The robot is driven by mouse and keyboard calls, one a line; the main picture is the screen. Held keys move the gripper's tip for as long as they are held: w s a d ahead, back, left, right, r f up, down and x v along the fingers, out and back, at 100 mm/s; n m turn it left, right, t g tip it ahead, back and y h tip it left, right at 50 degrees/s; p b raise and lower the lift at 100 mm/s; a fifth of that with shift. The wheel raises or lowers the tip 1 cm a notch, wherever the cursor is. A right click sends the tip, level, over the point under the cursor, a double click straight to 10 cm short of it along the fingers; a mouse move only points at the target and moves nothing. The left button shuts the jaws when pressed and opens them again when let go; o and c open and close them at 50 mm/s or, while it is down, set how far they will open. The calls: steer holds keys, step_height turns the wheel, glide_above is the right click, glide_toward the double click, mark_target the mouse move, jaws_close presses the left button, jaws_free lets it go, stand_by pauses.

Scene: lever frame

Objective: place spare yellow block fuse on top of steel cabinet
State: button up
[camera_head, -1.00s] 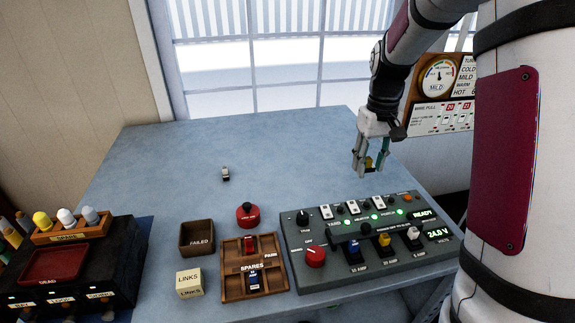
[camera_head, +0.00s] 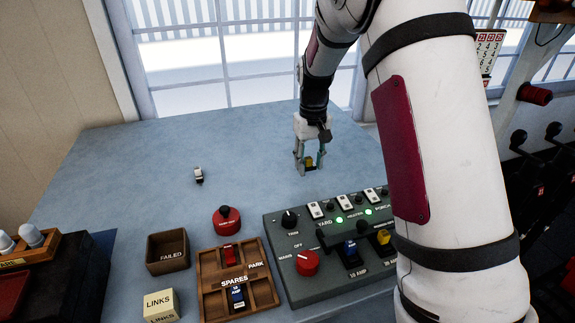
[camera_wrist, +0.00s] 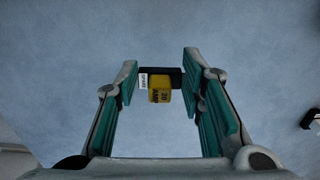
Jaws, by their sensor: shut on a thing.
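My gripper (camera_head: 309,168) is shut on the yellow block fuse (camera_head: 309,160) and holds it over the back right of the blue-grey table. In the wrist view the fuse (camera_wrist: 160,92) has a yellow body marked 20 AMP, a black base and a white SPARE tag, between the two teal-lined fingers. A second yellow fuse (camera_head: 383,238) sits in the grey fuse panel (camera_head: 285,262), partly near my arm. I cannot make out a steel cabinet in either view.
A wooden SPARES tray (camera_head: 207,290), FAILED box (camera_head: 168,258), LINKS block (camera_head: 159,305) and red round knob (camera_head: 226,219) stand at the front. Black levers (camera_head: 519,150) stand at far right, partly behind my arm.

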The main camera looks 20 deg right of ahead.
glide_above(288, 176)
steer(key=shift+f, duration=0.35)
steer(key=shift+f+p, duration=0.55)
steer(key=shift+f, duration=1.15)
steer(key=shift+f, duration=0.15)
steer(key=o, duration=1.1)
